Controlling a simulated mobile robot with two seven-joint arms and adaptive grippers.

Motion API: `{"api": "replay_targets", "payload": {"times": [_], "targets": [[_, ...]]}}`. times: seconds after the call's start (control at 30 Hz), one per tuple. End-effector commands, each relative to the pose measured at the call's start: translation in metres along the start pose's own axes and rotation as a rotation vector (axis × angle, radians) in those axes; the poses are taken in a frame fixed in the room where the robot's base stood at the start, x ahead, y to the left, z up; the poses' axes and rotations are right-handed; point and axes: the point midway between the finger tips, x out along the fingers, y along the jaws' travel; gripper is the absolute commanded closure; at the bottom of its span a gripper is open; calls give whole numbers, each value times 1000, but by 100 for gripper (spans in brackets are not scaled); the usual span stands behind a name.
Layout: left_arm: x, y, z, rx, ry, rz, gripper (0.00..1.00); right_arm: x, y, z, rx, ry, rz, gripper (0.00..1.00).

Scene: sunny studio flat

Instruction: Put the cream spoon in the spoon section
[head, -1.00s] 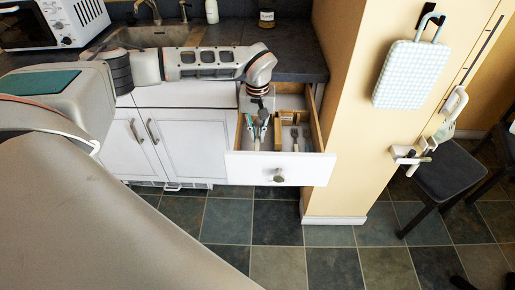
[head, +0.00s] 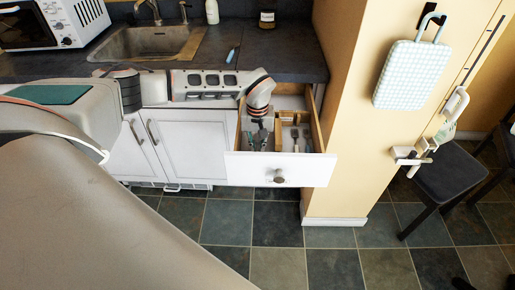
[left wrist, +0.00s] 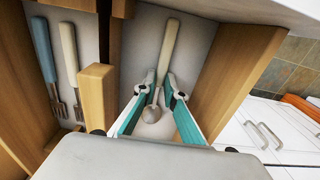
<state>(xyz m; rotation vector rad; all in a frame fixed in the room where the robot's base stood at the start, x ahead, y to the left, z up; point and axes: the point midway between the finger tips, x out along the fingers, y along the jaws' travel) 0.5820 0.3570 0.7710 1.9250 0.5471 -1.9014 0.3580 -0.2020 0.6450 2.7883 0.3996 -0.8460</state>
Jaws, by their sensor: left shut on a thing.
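The cream spoon (left wrist: 168,50) is in a compartment of the open drawer. Its handle points away from my gripper and its bowl lies between the fingers in the left wrist view. My left gripper (left wrist: 160,90), with teal-lined fingers, is closed around the spoon's neck. In the head view my left gripper (head: 260,138) reaches down into the left part of the drawer (head: 280,168). The spoon is mostly hidden there by the gripper. Whether it touches the drawer floor is hard to tell. My right gripper is not in view.
Wooden dividers (left wrist: 97,95) separate the compartments. A blue-handled fork (left wrist: 43,50) and a cream-handled fork (left wrist: 69,50) lie in the neighbouring compartment. A small blue-handled item (head: 232,55) lies on the counter by the sink (head: 150,42). A yellow wall (head: 345,120) stands close right of the drawer.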

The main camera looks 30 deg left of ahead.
Motion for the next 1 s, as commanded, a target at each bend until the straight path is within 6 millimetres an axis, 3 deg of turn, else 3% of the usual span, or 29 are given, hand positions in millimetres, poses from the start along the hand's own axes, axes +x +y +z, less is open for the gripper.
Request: {"api": "replay_targets", "payload": {"times": [0.1,0.53,1.0], "targets": [[0,0,0,0,0,0,73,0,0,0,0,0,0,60],[-9,1,-1,1,2,2,73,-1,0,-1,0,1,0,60],[-97,0,-1,1,3,2,73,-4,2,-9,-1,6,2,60]]}}
